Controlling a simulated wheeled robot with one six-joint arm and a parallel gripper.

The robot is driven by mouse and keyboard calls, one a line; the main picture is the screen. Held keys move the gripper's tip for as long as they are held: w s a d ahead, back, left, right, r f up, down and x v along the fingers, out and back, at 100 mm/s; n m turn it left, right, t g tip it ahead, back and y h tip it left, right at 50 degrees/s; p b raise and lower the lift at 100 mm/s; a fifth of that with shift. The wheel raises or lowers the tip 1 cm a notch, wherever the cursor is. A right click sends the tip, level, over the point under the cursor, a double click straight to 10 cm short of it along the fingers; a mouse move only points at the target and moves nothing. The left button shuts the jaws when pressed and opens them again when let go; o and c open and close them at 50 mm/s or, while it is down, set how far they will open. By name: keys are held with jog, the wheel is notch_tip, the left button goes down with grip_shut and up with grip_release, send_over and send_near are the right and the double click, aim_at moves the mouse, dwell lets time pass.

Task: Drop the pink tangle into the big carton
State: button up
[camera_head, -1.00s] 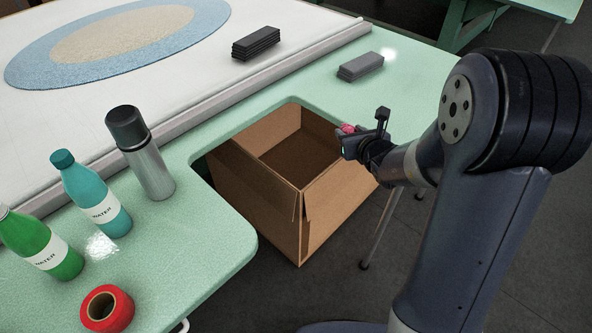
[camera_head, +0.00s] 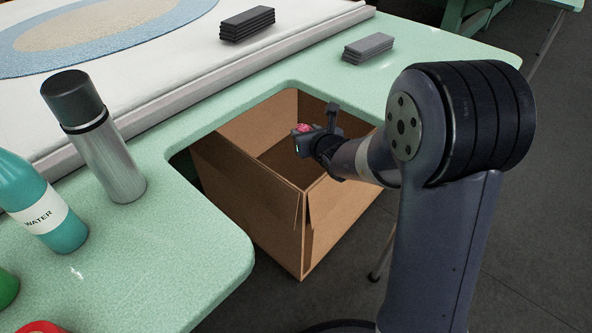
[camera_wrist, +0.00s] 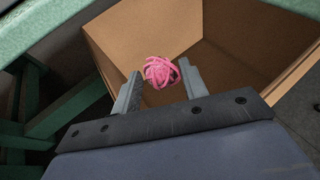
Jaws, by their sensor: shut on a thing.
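The pink tangle (camera_wrist: 162,72) is a small ball of looped strands between the two finger tips of my gripper (camera_wrist: 160,88) in the wrist view. In the head view the pink tangle (camera_head: 302,128) shows at the end of my gripper (camera_head: 303,140), which is shut on it. The big carton (camera_head: 250,190) is an open brown cardboard box standing in the cutout of the green table. My gripper and the tangle are over the carton's opening in the head view. In the wrist view the carton's inner wall (camera_wrist: 140,35) lies behind the tangle. The carton's floor is partly hidden.
The green table (camera_head: 190,250) edges the carton on the left and back. A steel flask (camera_head: 110,160) and a teal water bottle (camera_head: 45,215) stand at left. Dark slabs (camera_head: 247,24) and grey slabs (camera_head: 369,47) lie behind. Green table framing (camera_wrist: 55,115) shows at left in the wrist view.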

notch_tip(320, 180, down, 5)
jog(key=b, duration=0.2)
jog(key=shift+r+b, duration=0.1)
jog(key=shift+b, duration=0.2)
jog(key=o, duration=1)
jog(key=p+v, duration=0.2)
jog(key=v, duration=0.9)
jog(key=shift+w, duration=0.15)
